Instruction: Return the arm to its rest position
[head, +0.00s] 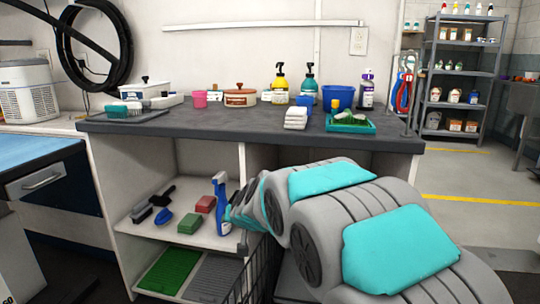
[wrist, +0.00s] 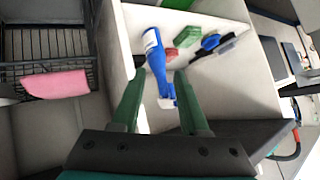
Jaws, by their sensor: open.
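My arm reaches across the right side of the head view to the cubby under the dark counter (head: 270,126). My gripper (wrist: 158,76) is open in the wrist view, with two green fingers apart. A blue spray bottle (head: 221,205) stands on the white shelf (head: 150,228), just left of my arm's end in the head view. In the wrist view the blue bottle (wrist: 155,58) shows beyond and between the fingertips; I cannot tell whether either finger touches it. The fingers are hard to make out in the head view.
Red and green blocks (head: 190,224) and brushes (head: 163,195) share the shelf. A wire basket (head: 262,275) is close below my arm; a pink cloth (wrist: 55,84) shows by wire mesh in the wrist view. Bottles and tubs crowd the countertop. Open floor (head: 480,200) is at right.

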